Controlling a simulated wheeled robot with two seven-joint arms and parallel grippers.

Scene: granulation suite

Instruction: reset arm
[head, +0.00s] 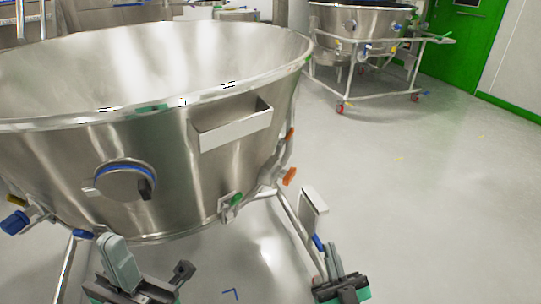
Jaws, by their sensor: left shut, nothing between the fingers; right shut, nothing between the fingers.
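My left gripper (132,284) is at the bottom left, in front of and below the large steel bowl. It is shut and empty. My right gripper (338,284) is at the bottom, right of centre, close to a leg of the bowl's frame in the picture. It is shut and empty. Both grippers are partly cut off by the lower picture edge. I cannot tell whether either touches the frame.
The large steel bowl (160,150) fills the left, with a box handle (232,130) and a round port (125,180). A second bowl (355,22) stands on a wheeled frame (385,95) at the back. Floor (440,200) at right is clear. A green door (460,45) is behind.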

